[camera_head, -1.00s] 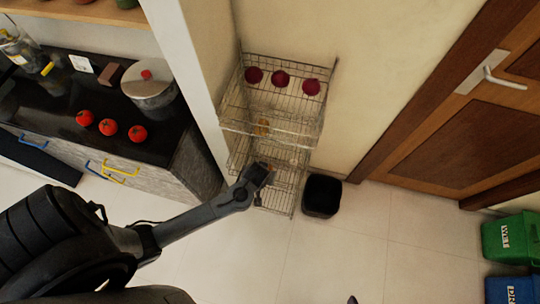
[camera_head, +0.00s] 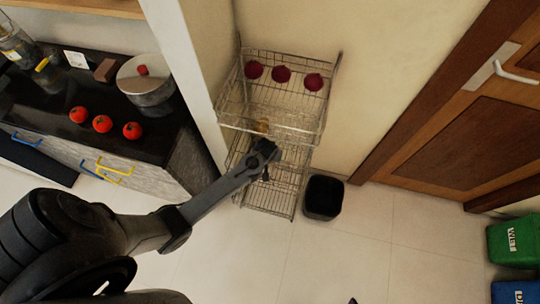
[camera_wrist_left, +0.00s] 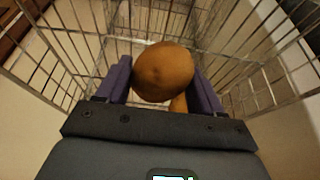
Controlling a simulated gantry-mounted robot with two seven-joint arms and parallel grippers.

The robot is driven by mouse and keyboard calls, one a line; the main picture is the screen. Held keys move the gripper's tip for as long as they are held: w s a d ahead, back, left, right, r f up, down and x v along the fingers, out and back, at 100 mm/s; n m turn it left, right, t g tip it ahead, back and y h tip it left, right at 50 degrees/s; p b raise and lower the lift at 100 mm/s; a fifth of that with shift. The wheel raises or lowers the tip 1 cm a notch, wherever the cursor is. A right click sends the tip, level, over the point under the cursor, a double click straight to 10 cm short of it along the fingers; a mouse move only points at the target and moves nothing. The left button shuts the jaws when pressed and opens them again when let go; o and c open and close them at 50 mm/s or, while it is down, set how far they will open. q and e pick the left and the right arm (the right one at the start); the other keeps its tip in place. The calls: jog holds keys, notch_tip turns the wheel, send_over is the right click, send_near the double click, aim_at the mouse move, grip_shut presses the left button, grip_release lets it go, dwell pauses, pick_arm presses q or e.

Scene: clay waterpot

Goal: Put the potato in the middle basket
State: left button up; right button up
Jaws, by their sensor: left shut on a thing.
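A wire rack of stacked baskets stands against the wall. In the wrist view a brown potato (camera_wrist_left: 163,70) sits between the purple fingers of my left gripper (camera_wrist_left: 161,78), which is shut on it. A second brown piece (camera_wrist_left: 179,104) shows partly below it. In the head view my left gripper (camera_head: 263,152) is at the front of the middle basket (camera_head: 240,150), under the top basket (camera_head: 228,118). A brown shape (camera_head: 262,126) shows through the wires just beyond it; I cannot tell which brown thing it is. A small dark tip at the bottom edge may be my right gripper (camera_head: 352,300).
Several red onions, one of them here (camera_head: 281,74), lie in the top basket. The bottom basket (camera_head: 270,200) looks empty. A black bin (camera_head: 323,197) stands right of the rack. A counter (camera_head: 60,110) with tomatoes and a pot (camera_head: 147,82) is left, behind a white wall edge.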

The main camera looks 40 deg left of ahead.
pick_arm(q)
jog(key=shift+s, duration=0.1)
jog(key=shift+f, duration=0.1)
jog(key=shift+f, duration=0.5)
jog(key=o, duration=1.2)
jog(key=shift+o, duration=0.2)
jog(key=shift+r, duration=0.1)
